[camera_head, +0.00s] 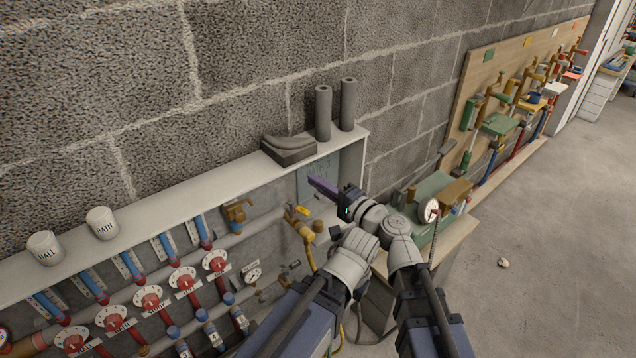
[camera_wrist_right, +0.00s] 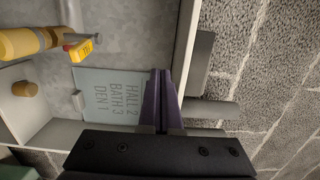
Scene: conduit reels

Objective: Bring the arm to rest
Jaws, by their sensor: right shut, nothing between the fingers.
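My right arm reaches up from the bottom edge in the head view. Its gripper (camera_head: 314,183) has purple fingers pointing left, in front of the right end of the manifold cabinet (camera_head: 345,165). In the right wrist view the gripper's fingers (camera_wrist_right: 160,76) lie together with nothing between them. The plate also shows in the head view (camera_head: 305,187), partly hidden behind the gripper. I cannot tell the gap between fingers and plate. My left gripper is out of view.
Two grey tubes (camera_head: 323,113) and a dark curved block (camera_head: 288,149) stand on the cabinet top, with two white cups (camera_head: 103,222) farther left. Red-handled valves (camera_head: 182,279) fill the cabinet. Floor at right is mostly clear.

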